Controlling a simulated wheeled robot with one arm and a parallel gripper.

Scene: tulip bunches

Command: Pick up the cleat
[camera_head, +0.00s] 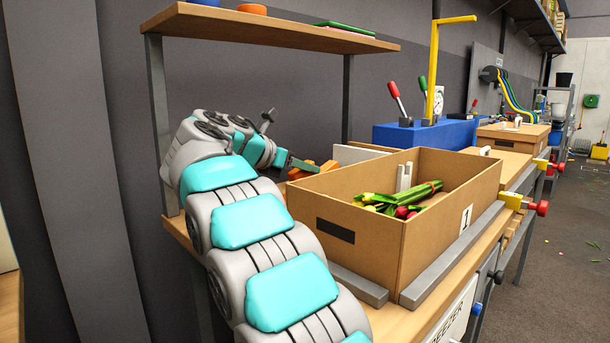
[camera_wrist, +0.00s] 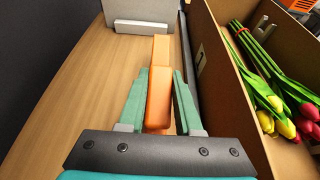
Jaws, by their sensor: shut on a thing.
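The cleat, which I take to be the orange block (camera_wrist: 159,88), lies lengthwise between the two green fingers of my gripper (camera_wrist: 161,78) in the wrist view. The fingers are closed on its sides. In the head view the orange cleat (camera_head: 328,166) shows partly behind the cardboard box, beside the green fingertip of my gripper (camera_head: 301,165). Whether it touches the bench or hangs just above it, I cannot tell.
A cardboard box (camera_head: 362,236) with tulip bunches (camera_head: 404,202) stands right of my gripper; its wall (camera_wrist: 212,72) is close in the wrist view. A metal rail runs along it. A shelf (camera_head: 265,30) hangs above. Bare bench (camera_wrist: 90,85) lies left.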

